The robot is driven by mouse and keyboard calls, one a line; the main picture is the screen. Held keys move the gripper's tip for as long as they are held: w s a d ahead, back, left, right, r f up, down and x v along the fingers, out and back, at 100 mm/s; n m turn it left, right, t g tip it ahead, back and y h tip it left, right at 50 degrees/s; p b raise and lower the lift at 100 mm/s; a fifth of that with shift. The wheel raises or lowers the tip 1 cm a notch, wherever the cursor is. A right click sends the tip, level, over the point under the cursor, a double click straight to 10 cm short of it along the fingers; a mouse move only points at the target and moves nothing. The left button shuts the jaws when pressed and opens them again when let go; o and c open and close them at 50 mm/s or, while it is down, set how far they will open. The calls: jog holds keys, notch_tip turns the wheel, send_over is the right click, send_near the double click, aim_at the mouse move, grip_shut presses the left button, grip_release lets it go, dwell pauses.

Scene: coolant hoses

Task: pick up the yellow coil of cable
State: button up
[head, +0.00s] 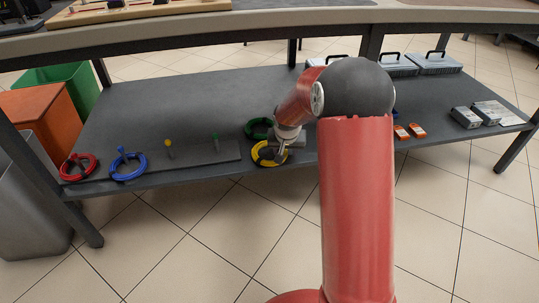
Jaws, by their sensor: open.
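The yellow coil of cable (257,155) lies on the dark lower shelf of the bench, near its front edge. My red arm reaches over the shelf from the right. My gripper (281,151) is at the coil, over its right part, and hides some of it. The gripper is small here and looks open. I cannot tell whether its fingers touch the coil or stand around its cable. A green coil (252,133) lies just behind the yellow one.
A red coil (66,172) and a blue coil (141,170) sit at the shelf's left, by a strip with yellow and green knobbed pegs (200,154). Orange boxes (417,131) and grey boxes (466,118) lie to the right. The middle of the shelf (190,105) is bare.

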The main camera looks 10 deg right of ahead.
jog(key=shift+w+f, duration=0.15)
jog(key=shift+f, duration=0.25)
jog(key=shift+c, duration=0.3)
grip_shut()
jog(key=shift+r, duration=0.1)
